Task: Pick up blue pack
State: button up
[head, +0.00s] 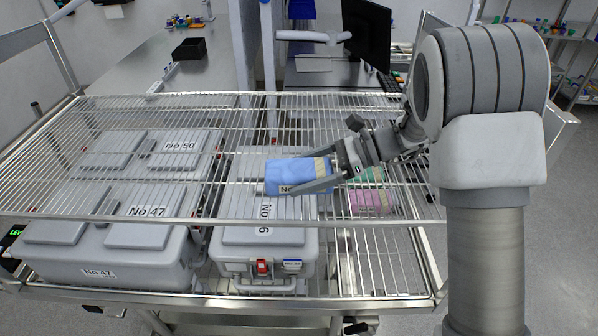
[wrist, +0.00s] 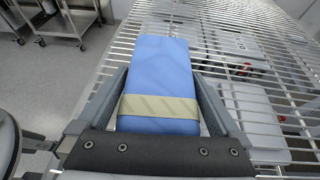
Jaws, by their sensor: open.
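The blue pack (head: 284,175) is a soft-looking blue block with a beige band around it. My gripper (head: 303,177) is around the pack from the right, with one finger along each long side. In the wrist view the pack (wrist: 160,75) lies lengthwise between the two open fingers (wrist: 160,82), its banded end close to the palm. Narrow gaps seem to show beside the pack. Its underside is hidden.
Grey lidded cases (head: 120,245) stand on the level below the wire rack. Most of the rack top is clear. A bench with a monitor (head: 366,32) stands behind.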

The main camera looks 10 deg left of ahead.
jog(key=shift+s+a+f, duration=0.1)
jog(key=shift+a+f, duration=0.1)
jog(key=shift+a, duration=0.15)
jog(key=shift+c, duration=0.2)
jog(key=shift+r, duration=0.1)
jog(key=c, duration=1.3)
